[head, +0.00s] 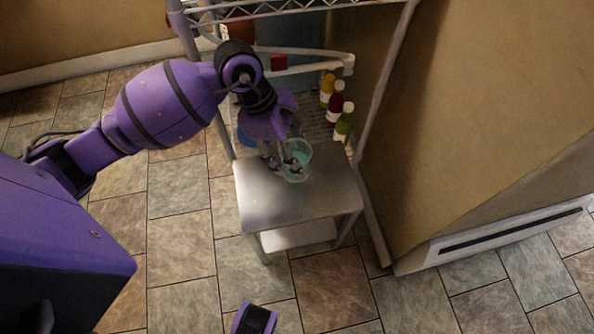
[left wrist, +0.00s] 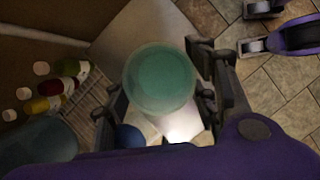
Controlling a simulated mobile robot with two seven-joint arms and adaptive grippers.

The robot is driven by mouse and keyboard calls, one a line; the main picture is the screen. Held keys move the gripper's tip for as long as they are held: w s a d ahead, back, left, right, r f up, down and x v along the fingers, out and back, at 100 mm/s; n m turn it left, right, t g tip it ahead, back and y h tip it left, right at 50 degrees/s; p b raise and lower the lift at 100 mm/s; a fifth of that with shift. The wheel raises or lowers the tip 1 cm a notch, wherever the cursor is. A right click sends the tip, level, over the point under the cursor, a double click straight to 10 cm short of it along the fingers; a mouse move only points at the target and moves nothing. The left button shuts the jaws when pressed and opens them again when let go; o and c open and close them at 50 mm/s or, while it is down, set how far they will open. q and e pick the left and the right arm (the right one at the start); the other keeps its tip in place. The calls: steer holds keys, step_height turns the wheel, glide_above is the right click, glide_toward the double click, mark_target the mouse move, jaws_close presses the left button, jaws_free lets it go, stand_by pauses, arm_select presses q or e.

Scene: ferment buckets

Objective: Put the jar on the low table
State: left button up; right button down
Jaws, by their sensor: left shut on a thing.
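The jar (head: 299,158) is a translucent greenish glass vessel. In the left wrist view the jar (left wrist: 160,80) shows from above as a round teal shape between the fingers. My left gripper (head: 283,163) is shut on the jar, with the arm reaching in from the left. The low table (head: 290,205) is a small grey metal table with a lower shelf. The jar is over the table top towards its back; I cannot tell if its base touches the surface.
A wire shelf rack (head: 318,131) stands behind the table, with yellow, red and green bottles (head: 343,122) on it. A tan wall panel (head: 470,110) bounds the right. The table's front half is bare.

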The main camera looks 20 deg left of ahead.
arm_select(q)
step_height(320, 180, down, 4)
step_height(320, 180, down, 2)
steer(key=shift+s+f+b, duration=0.1)
steer(key=shift+f+b, duration=0.15)
steer(key=shift+b, duration=0.2)
steer(key=shift+f, duration=0.45)
steer(key=o, duration=1.5)
steer(key=shift+o, duration=0.2)
arm_select(e)
steer(key=shift+s+d+f, duration=0.1)
steer(key=shift+s+f, duration=0.1)
steer(key=shift+f, duration=0.5)
